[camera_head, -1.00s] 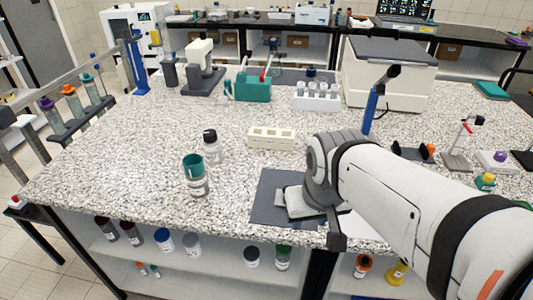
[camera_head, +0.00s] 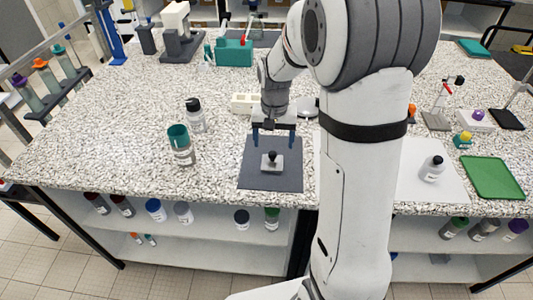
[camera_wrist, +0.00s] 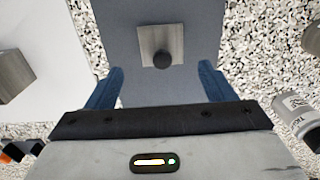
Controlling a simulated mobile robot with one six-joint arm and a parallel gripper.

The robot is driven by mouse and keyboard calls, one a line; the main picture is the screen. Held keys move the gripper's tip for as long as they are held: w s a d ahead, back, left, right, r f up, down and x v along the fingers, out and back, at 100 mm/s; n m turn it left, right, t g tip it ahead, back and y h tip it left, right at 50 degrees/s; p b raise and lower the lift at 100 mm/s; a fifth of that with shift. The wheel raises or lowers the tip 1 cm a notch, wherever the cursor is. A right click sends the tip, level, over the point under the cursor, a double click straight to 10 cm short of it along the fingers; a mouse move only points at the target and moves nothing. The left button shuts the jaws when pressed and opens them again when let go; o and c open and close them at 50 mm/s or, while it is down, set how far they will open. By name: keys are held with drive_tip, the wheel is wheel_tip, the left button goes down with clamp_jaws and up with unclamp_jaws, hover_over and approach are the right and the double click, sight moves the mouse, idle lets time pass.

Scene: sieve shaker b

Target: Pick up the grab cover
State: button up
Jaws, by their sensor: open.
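The grab cover, a small square grey plate (camera_head: 264,166) with a dark knob on top, lies on a dark grey mat (camera_head: 255,182) near the bench's front edge. In the wrist view the plate (camera_wrist: 150,36) and its round black knob (camera_wrist: 162,59) show ahead of the fingers. My gripper (camera_head: 273,142) points down over the back part of the mat, behind the cover as the head view shows it. Its two blue fingers (camera_wrist: 160,84) are apart with nothing between them. The cover stands clear of both fingers.
A teal-topped jar (camera_head: 182,150) and a black-capped bottle (camera_head: 196,120) stand left of the mat. A cream block (camera_head: 243,103) is behind it. A white sheet with a small bottle (camera_head: 432,170) and a green tray (camera_head: 490,177) lie to the right.

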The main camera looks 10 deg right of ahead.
sight(272, 154)
drive_tip(key=f, duration=0.2)
drive_tip(key=f+p, duration=0.1)
drive_tip(key=f, duration=0.5)
drive_tip(key=shift+w+a, duration=0.1)
drive_tip(key=shift+w, duration=0.15)
drive_tip(key=shift+r, duration=0.1)
drive_tip(key=c, duration=0.9)
wheel_tip(272, 154, up, 10)
drive_tip(key=shift+b, duration=0.4)
